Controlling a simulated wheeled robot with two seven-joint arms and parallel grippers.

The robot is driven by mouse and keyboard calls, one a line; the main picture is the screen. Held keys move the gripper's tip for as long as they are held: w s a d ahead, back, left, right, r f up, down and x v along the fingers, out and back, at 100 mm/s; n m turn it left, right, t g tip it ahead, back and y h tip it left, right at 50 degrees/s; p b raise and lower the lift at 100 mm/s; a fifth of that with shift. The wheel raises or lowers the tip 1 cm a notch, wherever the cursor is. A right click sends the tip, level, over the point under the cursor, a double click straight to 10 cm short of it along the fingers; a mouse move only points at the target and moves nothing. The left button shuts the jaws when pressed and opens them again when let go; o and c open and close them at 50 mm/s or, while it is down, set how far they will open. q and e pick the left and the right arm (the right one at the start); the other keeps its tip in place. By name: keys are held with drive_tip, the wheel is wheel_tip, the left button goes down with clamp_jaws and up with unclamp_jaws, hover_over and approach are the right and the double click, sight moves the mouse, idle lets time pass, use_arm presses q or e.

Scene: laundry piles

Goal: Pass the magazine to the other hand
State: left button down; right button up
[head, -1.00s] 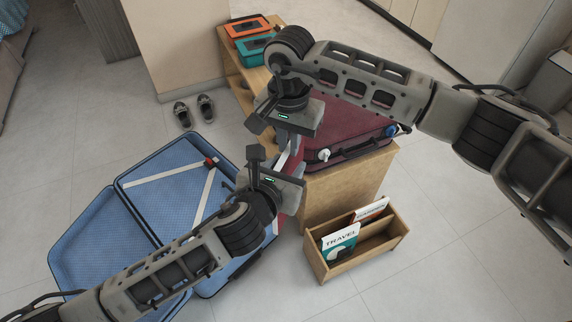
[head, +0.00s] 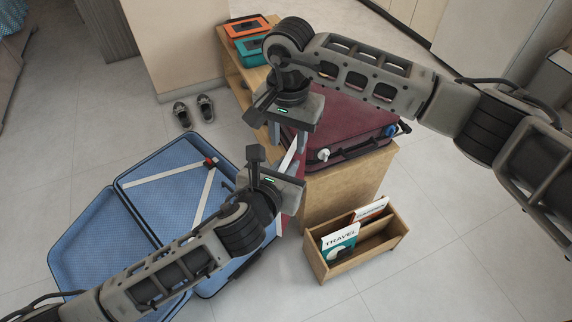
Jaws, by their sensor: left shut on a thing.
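A thin magazine (head: 289,160) with a red face and a white edge stands on edge between my two grippers. Much of it is hidden behind the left gripper. My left gripper (head: 280,184) is shut on the magazine from below in the picture. My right gripper (head: 289,138) is just above it, pointing down, with its fingers apart near the magazine's upper end. I cannot tell whether those fingers touch it.
An open blue suitcase (head: 165,190) lies at the left. A closed maroon suitcase (head: 345,130) rests on a wooden bench (head: 345,190) close behind the grippers. A wooden rack (head: 365,257) with magazines stands at the front right. Shoes (head: 205,107) lie on the floor.

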wheel_tip(320, 180, up, 10)
drive_tip(key=r, duration=0.1)
drive_tip(key=s+a+m+g+y, duration=0.45)
drive_tip(key=a+m+y, duration=0.25)
drive_tip(key=a+y, duration=0.35)
wheel_tip(320, 180, up, 6)
drive_tip(key=m+t+y, duration=0.3)
drive_tip(key=m+y, duration=0.5)
drive_tip(key=m, duration=0.1)
drive_tip(key=w+d+f+n+t+h, duration=0.2)
drive_tip(key=d+f+n+t+h, duration=0.5)
drive_tip(key=n, duration=1)
drive_tip(key=w+d+f+n+t+h, duration=0.1)
drive_tip(key=d+f+n+t+h, duration=0.2)
drive_tip(key=d+f+n+t, duration=1.1)
drive_tip(key=s+f+m+g+h, duration=0.2)
drive_tip(key=s+f+m+g, duration=0.1)
drive_tip(key=s, duration=0.5)
drive_tip(key=s+f+m+g+h, duration=0.3)
drive_tip(key=s+f+m+g, duration=0.1)
drive_tip(key=s+f+g, duration=0.1)
drive_tip(key=s+g, duration=0.1)
drive_tip(key=s, duration=0.1)
drive_tip(key=shift+s+a, duration=0.3)
drive_tip(key=shift+s, duration=0.1)
